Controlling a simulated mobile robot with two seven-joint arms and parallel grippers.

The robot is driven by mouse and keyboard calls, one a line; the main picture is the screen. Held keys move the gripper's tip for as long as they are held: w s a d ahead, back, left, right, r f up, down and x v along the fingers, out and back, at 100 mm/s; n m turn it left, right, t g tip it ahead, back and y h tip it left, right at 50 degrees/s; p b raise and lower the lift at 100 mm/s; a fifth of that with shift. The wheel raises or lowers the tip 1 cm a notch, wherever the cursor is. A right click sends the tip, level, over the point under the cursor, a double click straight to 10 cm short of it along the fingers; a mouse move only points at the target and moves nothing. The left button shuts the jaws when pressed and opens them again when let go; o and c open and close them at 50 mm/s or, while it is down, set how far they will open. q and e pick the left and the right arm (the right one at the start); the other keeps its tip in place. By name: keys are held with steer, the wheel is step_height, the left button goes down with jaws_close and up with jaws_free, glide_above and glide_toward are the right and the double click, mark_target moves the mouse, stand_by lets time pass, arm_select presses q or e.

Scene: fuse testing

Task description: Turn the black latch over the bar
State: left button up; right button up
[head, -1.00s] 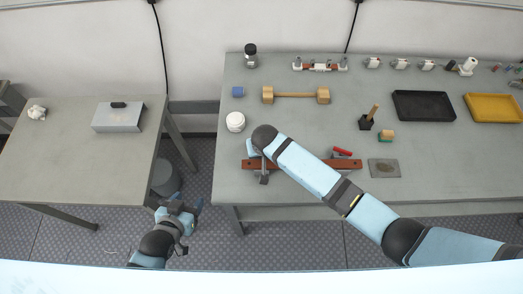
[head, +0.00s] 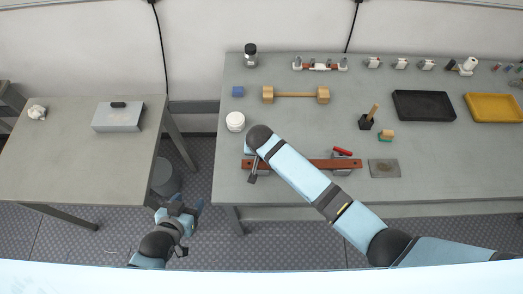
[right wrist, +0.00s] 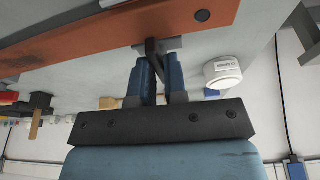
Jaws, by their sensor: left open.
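The reddish-brown bar (head: 300,164) lies along the front of the right table. The black latch (head: 253,178) is at its left end, pointing toward the table's front edge and tilted left. In the right wrist view the latch (right wrist: 153,50) shows as a dark lever beside the bar (right wrist: 130,28). My right gripper (right wrist: 160,75) has its blue fingers close together around the lever and looks shut on it. In the head view my right arm hides most of this gripper. My left gripper (head: 183,212) is open and empty, off the tables over the floor.
A red-handled clamp (head: 342,152) stands at the bar's right part. A white round container (head: 235,122) and a blue block (head: 238,91) are behind its left end. A wooden dumbbell-shaped piece (head: 296,95) lies farther back. A grey plate (head: 384,168) lies right of the bar.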

steer(key=shift+o, duration=1.2)
steer(key=shift+r, duration=3)
